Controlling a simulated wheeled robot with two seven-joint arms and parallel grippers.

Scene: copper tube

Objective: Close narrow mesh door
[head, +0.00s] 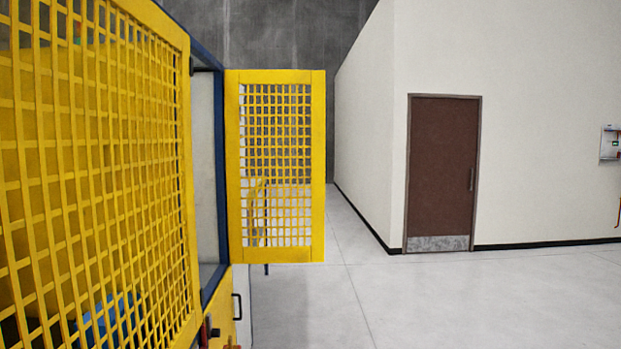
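A narrow yellow mesh door (317,165) stands open in the middle left of the head view. Its left edge meets the dark blue frame (220,170) of a yellow machine, and it sticks out to the right of the opening. A larger yellow mesh panel (186,150) fills the left side of the view, close to me. Neither of my grippers is in view.
Pale floor (450,300) lies open to the right of the machine. A brown door (440,170) is in the white wall behind, with a grey box (609,143) at far right.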

